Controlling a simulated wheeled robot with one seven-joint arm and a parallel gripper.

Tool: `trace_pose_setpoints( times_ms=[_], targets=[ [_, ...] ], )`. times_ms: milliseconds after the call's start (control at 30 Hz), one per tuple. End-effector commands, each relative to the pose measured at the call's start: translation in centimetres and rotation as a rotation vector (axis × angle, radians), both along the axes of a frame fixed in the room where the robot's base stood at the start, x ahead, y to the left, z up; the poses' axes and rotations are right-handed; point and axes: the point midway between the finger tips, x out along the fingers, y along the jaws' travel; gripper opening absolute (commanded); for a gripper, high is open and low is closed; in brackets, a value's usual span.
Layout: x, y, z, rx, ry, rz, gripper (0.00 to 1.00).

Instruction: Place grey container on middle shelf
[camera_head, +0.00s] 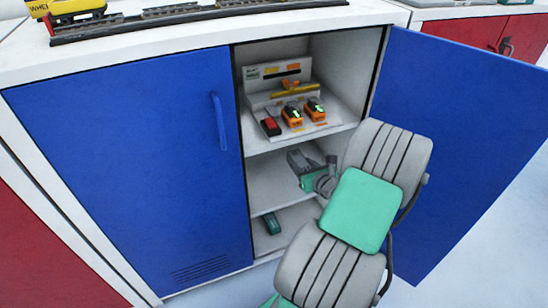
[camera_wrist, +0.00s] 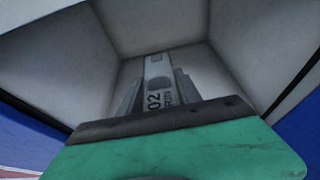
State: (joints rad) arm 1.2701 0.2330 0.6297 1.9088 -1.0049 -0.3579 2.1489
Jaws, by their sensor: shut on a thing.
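The blue cabinet stands open, and its middle shelf (camera_head: 268,186) shows as a bare pale board. My gripper (camera_head: 308,174) reaches into the middle compartment from the right. It is shut on the grey container (camera_head: 297,159), a small dark grey thing at its tip. In the wrist view the container (camera_wrist: 158,72) shows as a light grey face with dark marks, between the fingers of my gripper (camera_wrist: 158,92). I cannot tell whether the container touches the shelf. My arm hides the right part of the compartment.
The top shelf (camera_head: 338,117) holds a tool display (camera_head: 275,80) and several small orange and red items. A dark green item (camera_head: 271,223) lies on the bottom shelf. The open blue door (camera_head: 455,130) stands right of my arm; the left door (camera_head: 130,170) is shut.

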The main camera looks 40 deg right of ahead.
Motion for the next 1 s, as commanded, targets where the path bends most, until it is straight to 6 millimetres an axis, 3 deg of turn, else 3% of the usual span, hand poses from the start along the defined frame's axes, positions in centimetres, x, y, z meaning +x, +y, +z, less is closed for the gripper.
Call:
trace_pose_setpoints(
  times_ms=[133,400,600,800,900,1000],
  targets=[
    [1.1,-1.0,-1.1,-0.001,0.000,-0.004,0.00],
    [7.2,-5.3,-4.7,-0.003,-0.001,-0.015,0.00],
    [10.1,-7.1,-8.6,-0.001,-0.001,-0.017,0.00],
    [11.6,-7.7,-10.4,0.000,-0.001,-0.015,0.00],
    [11.5,-7.7,-12.5,0.003,0.000,-0.016,0.00],
    [11.5,-7.8,-13.1,-0.002,-0.002,-0.015,0.00]
  ],
)
